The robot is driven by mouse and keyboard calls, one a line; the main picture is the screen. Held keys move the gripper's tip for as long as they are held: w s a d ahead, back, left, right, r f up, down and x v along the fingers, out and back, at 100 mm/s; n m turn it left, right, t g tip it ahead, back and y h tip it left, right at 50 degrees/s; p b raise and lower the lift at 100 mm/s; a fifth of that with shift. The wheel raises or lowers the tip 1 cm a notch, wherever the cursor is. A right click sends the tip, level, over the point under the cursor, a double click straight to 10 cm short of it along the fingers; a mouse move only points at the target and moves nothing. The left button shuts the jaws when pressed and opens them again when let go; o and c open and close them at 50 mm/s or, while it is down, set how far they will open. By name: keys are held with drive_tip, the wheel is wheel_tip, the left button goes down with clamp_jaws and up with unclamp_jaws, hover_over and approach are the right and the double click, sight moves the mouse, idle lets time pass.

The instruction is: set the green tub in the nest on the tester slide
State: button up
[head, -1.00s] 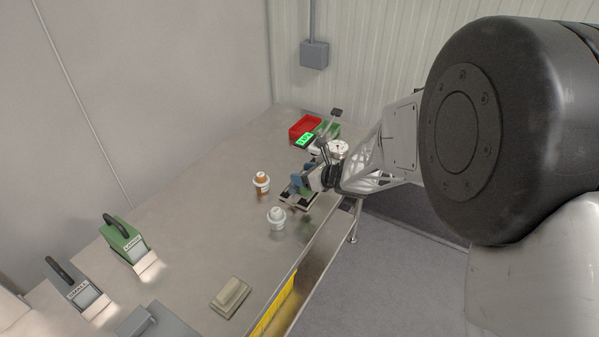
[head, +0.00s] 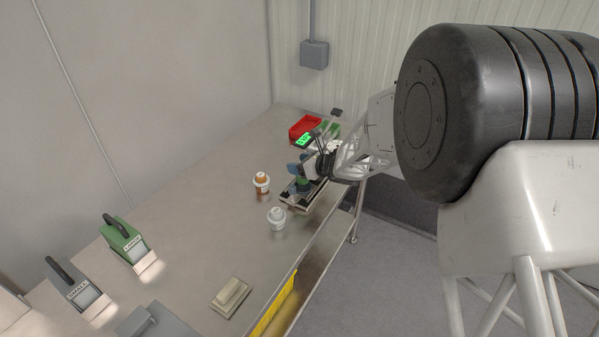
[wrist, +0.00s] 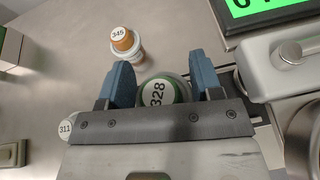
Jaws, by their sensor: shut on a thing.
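The green tub (wrist: 157,94), its lid marked 328, sits between the two blue fingers of my gripper (wrist: 164,80) in the wrist view. My gripper is shut on it. In the head view the green tub (head: 303,184) appears below my gripper (head: 300,169), over the tester slide (head: 297,202). The slide is a flat plate with a pale edge and dark surface. I cannot tell whether the tub touches it. The nest is hidden by the tub and gripper.
An orange-capped tub marked 345 (head: 261,183) and a white tub marked 311 (head: 277,218) stand left of the slide. The tester's green display (head: 303,139) and a red bin (head: 305,127) are behind. The bench's left middle is clear.

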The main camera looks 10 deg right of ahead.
drive_tip(key=shift+f, duration=1.7)
drive_tip(key=o, duration=1)
drive_tip(key=shift+f, duration=0.1)
drive_tip(key=shift+s+d+r, duration=0.4)
drive_tip(key=shift+s, duration=0.05)
drive_tip(key=v, duration=1)
drive_tip(key=shift+s, duration=0.3)
drive_tip(key=shift+d+r, duration=0.1)
drive_tip(key=shift+r, duration=0.05)
